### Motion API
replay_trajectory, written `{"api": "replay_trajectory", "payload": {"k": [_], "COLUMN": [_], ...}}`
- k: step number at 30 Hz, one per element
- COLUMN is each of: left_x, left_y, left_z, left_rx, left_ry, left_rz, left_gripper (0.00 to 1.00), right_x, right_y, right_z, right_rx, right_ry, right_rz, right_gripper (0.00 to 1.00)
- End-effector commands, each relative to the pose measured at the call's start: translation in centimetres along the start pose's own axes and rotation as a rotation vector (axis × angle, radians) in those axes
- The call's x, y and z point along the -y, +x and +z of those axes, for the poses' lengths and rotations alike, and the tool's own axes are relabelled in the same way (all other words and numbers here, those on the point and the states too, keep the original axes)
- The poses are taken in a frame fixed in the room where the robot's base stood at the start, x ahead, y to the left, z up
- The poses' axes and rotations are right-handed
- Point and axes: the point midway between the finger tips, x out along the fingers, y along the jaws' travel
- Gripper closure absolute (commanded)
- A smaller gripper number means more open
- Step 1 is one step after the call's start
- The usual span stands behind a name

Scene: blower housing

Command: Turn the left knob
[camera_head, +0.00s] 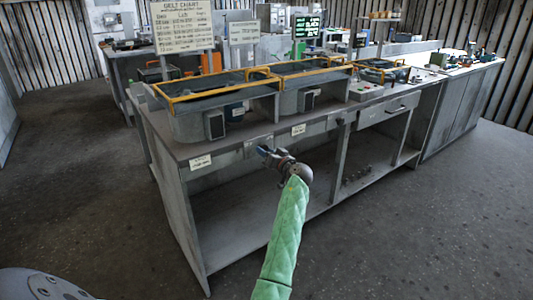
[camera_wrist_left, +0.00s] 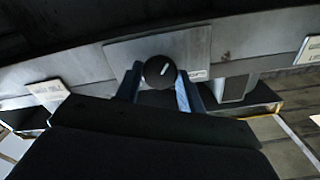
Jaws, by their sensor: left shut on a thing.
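The left knob (camera_wrist_left: 159,68) is a round black dial with a short white mark, slightly tilted from upright, on a grey plate (camera_wrist_left: 205,45). My left gripper (camera_wrist_left: 160,84) has its two blue-grey fingers on either side of the knob, shut on it. In the head view, my left gripper (camera_head: 264,151) is at the front edge of the workbench (camera_head: 188,152), at the end of my green-sleeved arm. It hides the knob there. My right gripper is not in view.
Two grey basins with yellow rims, the left one (camera_head: 190,124) and the right one (camera_head: 290,104), stand on the bench above the gripper. White labels, one of them (camera_head: 201,162), line its front edge. An open lower shelf (camera_head: 240,220) lies below. The floor in front is clear.

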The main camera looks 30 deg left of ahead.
Motion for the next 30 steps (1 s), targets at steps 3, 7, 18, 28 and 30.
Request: {"api": "replay_trajectory", "payload": {"k": [3, 7, 18, 28, 30], "left_x": [-0.05, -0.05, -0.06, -0.06, -0.12], "left_y": [-0.04, -0.05, -0.06, -0.16, -0.58], "left_z": [-0.02, -0.02, -0.02, 0.02, 0.07], "left_rx": [-0.001, -0.001, -0.001, 0.000, 0.000], "left_ry": [0.016, 0.023, 0.022, 0.021, 0.021], "left_rz": [0.001, 0.001, 0.001, 0.001, 0.002], "left_gripper": [0.84, 0.84, 0.44, 0.40, 0.40], "right_x": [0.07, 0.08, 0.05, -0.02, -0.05], "right_y": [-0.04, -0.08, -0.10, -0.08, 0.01], "right_z": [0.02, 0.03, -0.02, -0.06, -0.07], "right_rx": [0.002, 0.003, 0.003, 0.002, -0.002], "right_ry": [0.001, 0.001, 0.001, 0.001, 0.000], "right_rz": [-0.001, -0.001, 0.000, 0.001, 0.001], "right_gripper": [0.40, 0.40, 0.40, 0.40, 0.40]}}
